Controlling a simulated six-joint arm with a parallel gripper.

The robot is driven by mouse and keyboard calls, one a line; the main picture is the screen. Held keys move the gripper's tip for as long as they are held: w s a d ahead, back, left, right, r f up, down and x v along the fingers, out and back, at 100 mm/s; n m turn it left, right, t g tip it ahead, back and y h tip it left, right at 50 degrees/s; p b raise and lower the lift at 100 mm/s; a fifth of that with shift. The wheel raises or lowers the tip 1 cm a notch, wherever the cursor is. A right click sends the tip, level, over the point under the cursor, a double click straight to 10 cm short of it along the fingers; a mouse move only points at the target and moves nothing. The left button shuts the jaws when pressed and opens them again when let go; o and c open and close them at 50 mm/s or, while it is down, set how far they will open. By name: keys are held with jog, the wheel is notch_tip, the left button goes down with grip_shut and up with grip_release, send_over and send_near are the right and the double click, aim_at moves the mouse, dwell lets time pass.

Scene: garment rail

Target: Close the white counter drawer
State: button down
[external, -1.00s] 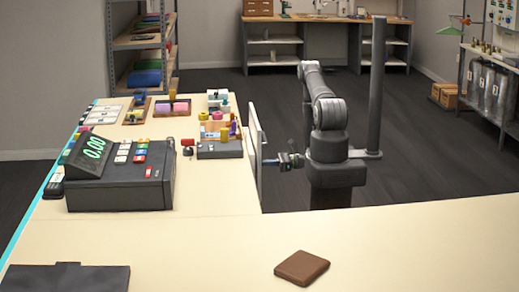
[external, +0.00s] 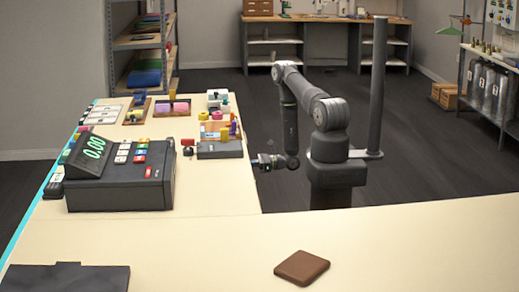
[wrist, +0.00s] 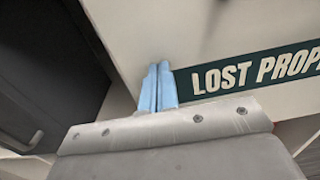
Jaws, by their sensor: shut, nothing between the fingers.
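In the wrist view a white panel (wrist: 215,35) with a dark green strip reading "LOST PROP" fills the upper right, and it looks like the drawer front. The blue fingertips of my gripper (wrist: 158,88) are together with nothing between them and point at this panel. Whether they touch it I cannot tell. In the external view my gripper (external: 264,162) is at the right edge of the counter (external: 225,195). No drawer front shows standing out past that edge there; the counter's side facing the arm is hidden.
A cash register (external: 120,175) and several small items stand on the counter. A brown square pad (external: 302,267) lies on the front counter. In the wrist view a dark grey panel (wrist: 45,60) with a handle is at left. The floor behind my arm is clear.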

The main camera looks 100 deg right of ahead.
jog(key=shift+w+d+r, duration=0.1)
jog(key=shift+w+r, duration=0.05)
jog(key=shift+w, duration=0.15)
jog(key=s, duration=1.4)
jog(key=shift+s, duration=0.35)
jog(key=w, duration=1.4)
jog(key=s, duration=1.3)
jog(key=shift+s, duration=0.15)
dwell(0.5)
jog(key=w, duration=1.3)
jog(key=shift+w, duration=0.2)
dwell(2.3)
